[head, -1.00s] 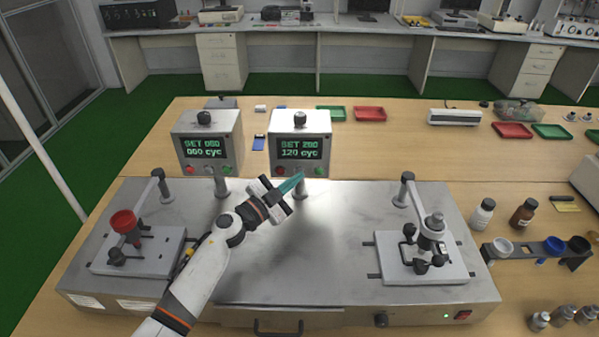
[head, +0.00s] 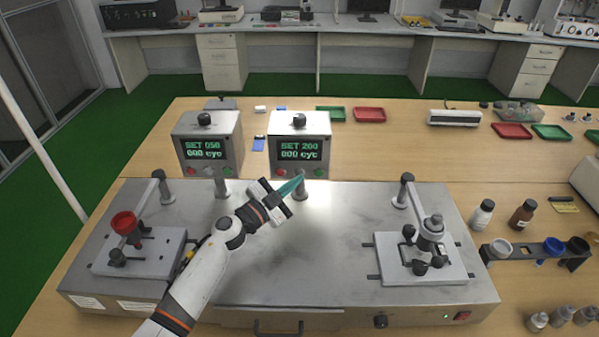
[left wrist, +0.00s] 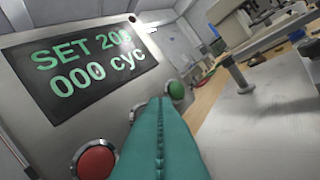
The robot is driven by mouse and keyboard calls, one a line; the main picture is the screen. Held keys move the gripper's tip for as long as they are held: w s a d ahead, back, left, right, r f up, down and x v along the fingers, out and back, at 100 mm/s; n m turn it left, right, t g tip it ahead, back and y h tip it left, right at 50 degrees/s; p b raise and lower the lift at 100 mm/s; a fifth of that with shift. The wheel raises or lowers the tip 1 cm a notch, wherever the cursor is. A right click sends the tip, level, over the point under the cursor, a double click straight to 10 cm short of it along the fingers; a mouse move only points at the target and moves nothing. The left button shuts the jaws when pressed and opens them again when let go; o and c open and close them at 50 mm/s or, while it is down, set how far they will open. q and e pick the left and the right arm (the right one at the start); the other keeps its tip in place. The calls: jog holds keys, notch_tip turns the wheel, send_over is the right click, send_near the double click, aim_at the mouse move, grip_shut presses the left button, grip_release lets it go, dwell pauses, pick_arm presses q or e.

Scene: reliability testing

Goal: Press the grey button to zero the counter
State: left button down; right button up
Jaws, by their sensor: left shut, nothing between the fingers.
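The right counter box (head: 300,143) stands behind the steel machine, and its display reads SET 200 and 000 cyc. Its row holds a red button (left wrist: 95,160), a grey button (left wrist: 132,112) and a green button (left wrist: 176,90). The grey one is mostly hidden behind the teal fingers in the left wrist view. My left gripper (head: 299,179) is shut and empty, with its fingertips at the middle of the button row. I cannot tell whether they touch the grey button. My right gripper is not in view.
A second counter box (head: 207,141) stands to the left and reads 000 cyc. The steel machine top (head: 330,270) lies below my left arm, with test fixtures at both ends. Bottles (head: 482,214) stand on the right. The middle of the machine top is clear.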

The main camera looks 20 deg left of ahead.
pick_arm(q)
jog(key=shift+s+d, duration=0.15)
jog(key=shift+s, duration=0.25)
jog(key=shift+s+d+p, duration=0.2)
jog(key=shift+s+p, duration=0.2)
jog(key=shift+s, duration=0.4)
jog(key=shift+s+d+p, duration=0.25)
jog(key=shift+s+p, duration=0.1)
jog(key=shift+s, duration=0.4)
jog(key=shift+s+d+p, duration=0.2)
jog(key=shift+s+p, duration=0.2)
jog(key=shift+s, duration=0.4)
